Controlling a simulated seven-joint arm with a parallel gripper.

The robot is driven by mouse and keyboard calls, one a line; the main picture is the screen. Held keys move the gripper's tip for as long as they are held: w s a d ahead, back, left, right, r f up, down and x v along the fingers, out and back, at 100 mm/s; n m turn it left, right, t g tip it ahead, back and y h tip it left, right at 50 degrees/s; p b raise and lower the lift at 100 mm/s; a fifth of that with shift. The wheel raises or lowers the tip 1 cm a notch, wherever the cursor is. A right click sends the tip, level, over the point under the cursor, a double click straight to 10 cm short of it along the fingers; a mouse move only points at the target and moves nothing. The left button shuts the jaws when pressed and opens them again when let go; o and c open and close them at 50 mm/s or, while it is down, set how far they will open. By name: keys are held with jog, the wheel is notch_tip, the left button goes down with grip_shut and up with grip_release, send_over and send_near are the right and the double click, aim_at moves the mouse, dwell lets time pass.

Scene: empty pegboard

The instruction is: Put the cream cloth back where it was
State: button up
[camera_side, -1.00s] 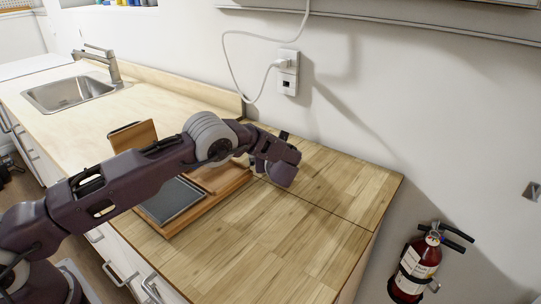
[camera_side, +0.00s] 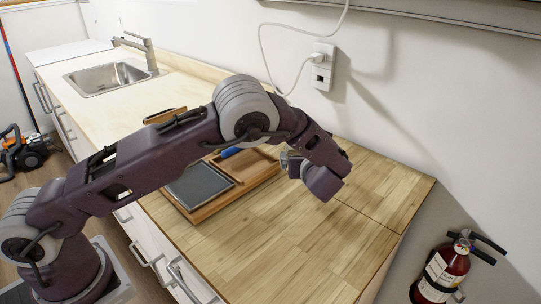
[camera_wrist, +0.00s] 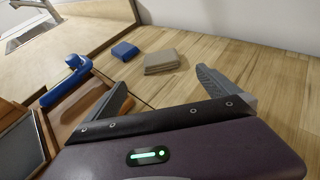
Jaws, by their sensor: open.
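The cream cloth (camera_wrist: 162,62) is a folded beige block lying on the wooden counter in the wrist view. A folded blue cloth (camera_wrist: 124,50) lies just left of it, with a small gap. My gripper (camera_wrist: 160,80) is open, its two fingers spread, with nothing between them. The cream cloth lies beyond the fingertips, between their directions. In the side view my gripper (camera_side: 288,160) is mostly hidden behind my wrist, above the counter right of the tray. I cannot make out either cloth in the side view.
A wooden tray (camera_side: 215,206) with a grey panel (camera_side: 200,186) stands left of my gripper. A blue-handled object (camera_wrist: 68,80) lies at the tray. The white wall borders the counter behind. The counter's front right is clear. A sink (camera_side: 105,75) is far left.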

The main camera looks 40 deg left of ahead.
jog(key=s+a+r+n+g+h, duration=0.2)
jog(key=s+a+r+n+g, duration=0.15)
jog(key=s+r+n, duration=0.55)
jog(key=s+a+r+n+g+h, duration=0.15)
jog(key=s+a+r+n, duration=0.4)
jog(key=s, duration=0.55)
jog(key=s+d+r+n+h, duration=0.1)
jog(key=s+d+n+h, duration=0.1)
jog(key=s, duration=0.5)
jog(key=s+d+r+n+h, duration=0.1)
jog(key=s+d+n+h, duration=0.1)
jog(key=s+d+n, duration=0.2)
jog(key=s+d+r+n+t+h, duration=0.1)
jog(key=s+d+r+n+h, duration=0.1)
jog(key=s+n, duration=0.4)
jog(key=s+d, duration=0.1)
jog(key=s, duration=0.4)
jog(key=shift+s+d, duration=0.15)
jog(key=shift+s, duration=0.1)
jog(key=shift+r+n, duration=0.1)
jog(key=shift+n, duration=0.15)
